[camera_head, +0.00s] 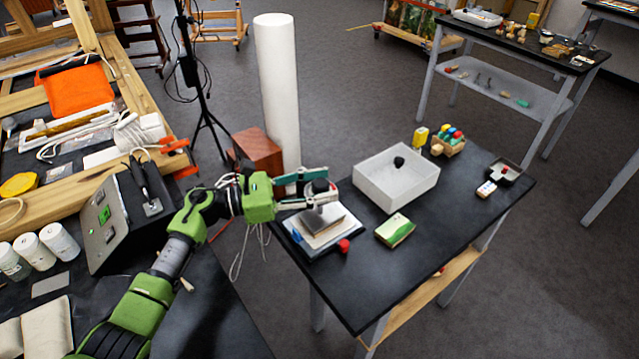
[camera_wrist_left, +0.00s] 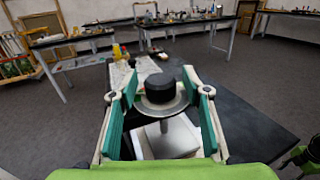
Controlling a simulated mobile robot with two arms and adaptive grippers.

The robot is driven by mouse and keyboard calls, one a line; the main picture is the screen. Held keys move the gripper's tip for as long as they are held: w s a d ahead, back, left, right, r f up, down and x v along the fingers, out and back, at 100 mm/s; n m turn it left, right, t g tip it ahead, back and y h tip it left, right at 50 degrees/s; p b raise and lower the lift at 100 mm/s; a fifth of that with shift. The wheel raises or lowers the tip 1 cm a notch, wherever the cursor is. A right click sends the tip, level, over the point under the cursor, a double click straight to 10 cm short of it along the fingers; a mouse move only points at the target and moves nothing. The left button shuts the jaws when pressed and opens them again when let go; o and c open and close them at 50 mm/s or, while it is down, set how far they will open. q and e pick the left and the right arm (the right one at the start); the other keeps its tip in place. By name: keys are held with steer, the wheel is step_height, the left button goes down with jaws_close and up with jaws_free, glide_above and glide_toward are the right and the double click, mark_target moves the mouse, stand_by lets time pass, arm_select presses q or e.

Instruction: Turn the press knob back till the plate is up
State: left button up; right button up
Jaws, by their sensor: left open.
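The press (camera_head: 322,228) stands at the near left corner of the black table, with a light plate and block under its knob. The press knob (camera_head: 319,186) is dark and round; in the left wrist view the knob (camera_wrist_left: 160,88) is a black cylinder above a grey disc. My left gripper (camera_head: 328,187) is open, with one finger on each side of the knob. In the left wrist view a gap shows between the knob and the fingers (camera_wrist_left: 160,95). The plate's exact height is hard to tell.
A white open box (camera_head: 368,192) with a dark lump inside stands right of the press. A green and cream block (camera_head: 395,230) and a red knob (camera_head: 344,246) lie close by. A white column (camera_head: 277,90) rises behind the press. The table's near right is clear.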

arm_select(q)
steer(key=c, duration=1.1)
steer(key=shift+r+t, duration=0.1)
steer(key=shift+t, duration=0.2)
